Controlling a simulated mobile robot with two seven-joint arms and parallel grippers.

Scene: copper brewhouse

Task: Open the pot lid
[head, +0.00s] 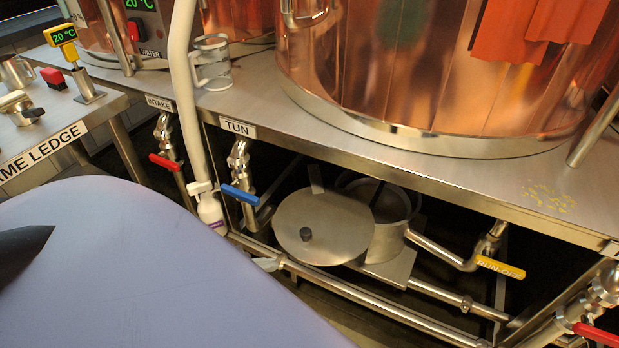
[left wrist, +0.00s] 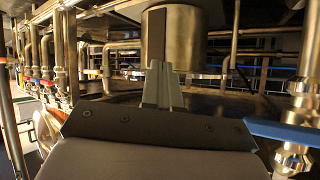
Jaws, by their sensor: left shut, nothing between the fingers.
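The pot (head: 392,238) is a metal cylinder on the low shelf under the bench. Its round steel lid (head: 338,218) with a dark knob (head: 305,234) sits off to the left, overhanging the pot's near side, so part of the dark opening shows. My left gripper (head: 268,264) barely shows past my lavender arm, left of and below the lid. In the left wrist view its fingers (left wrist: 162,88) are together and empty, pointing at a metal cylinder (left wrist: 192,38) that looks like the pot. Whether they touch it, I cannot tell. My right gripper is not in view.
A horizontal pipe (head: 350,288) runs in front of the pot. A blue valve lever (head: 240,194) is to its left, and a yellow run-off lever (head: 500,267) to its right. The bench top (head: 265,105) overhangs above, carrying a copper vessel (head: 400,75).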

